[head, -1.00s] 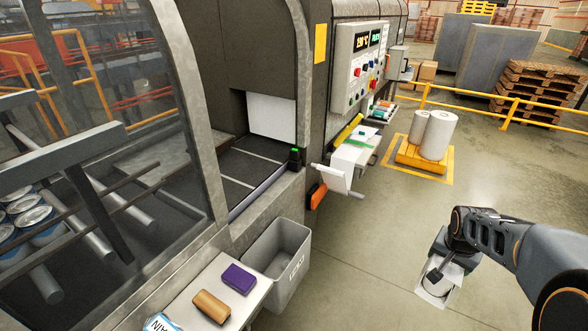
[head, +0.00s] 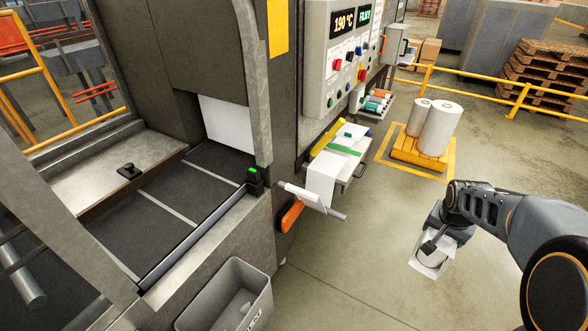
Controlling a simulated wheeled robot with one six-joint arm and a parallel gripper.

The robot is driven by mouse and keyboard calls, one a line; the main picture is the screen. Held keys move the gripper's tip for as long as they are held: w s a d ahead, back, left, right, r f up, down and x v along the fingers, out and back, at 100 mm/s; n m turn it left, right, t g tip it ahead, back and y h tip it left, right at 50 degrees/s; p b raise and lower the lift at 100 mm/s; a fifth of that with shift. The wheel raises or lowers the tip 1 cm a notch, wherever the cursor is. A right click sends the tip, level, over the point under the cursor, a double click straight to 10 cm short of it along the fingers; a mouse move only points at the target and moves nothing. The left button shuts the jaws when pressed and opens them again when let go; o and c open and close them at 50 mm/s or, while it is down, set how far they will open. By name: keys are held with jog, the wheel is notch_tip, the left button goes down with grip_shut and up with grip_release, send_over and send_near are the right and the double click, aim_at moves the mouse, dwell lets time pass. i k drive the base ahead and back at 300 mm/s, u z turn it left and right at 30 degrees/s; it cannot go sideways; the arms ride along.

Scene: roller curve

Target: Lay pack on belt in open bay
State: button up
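My gripper (head: 440,241) is at the right, low over open floor and apart from the machine. It appears shut on a small white pack (head: 425,268) with a rounded grey part; my wrist and fingers hide some of it. The dark belt (head: 185,190) with pale cross bars lies inside the open bay at the left. The belt part in view is bare. A white panel (head: 227,124) stands at the belt's far end, and a metal side rail (head: 192,238) runs along its near edge.
A green-lit sensor (head: 254,177) sits at the bay's corner. A grey bin (head: 228,300) stands below the bay. A paper-covered shelf (head: 325,175) and an orange handle (head: 290,215) stick out from the machine. White rolls (head: 437,130) stand farther back. The floor between the machine and my arm is clear.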

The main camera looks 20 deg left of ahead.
aim_at(176, 202)
jog(key=i, duration=1.95)
jog(key=u, duration=3.6)
jog(key=i, duration=1)
jog(key=z, duration=0.05)
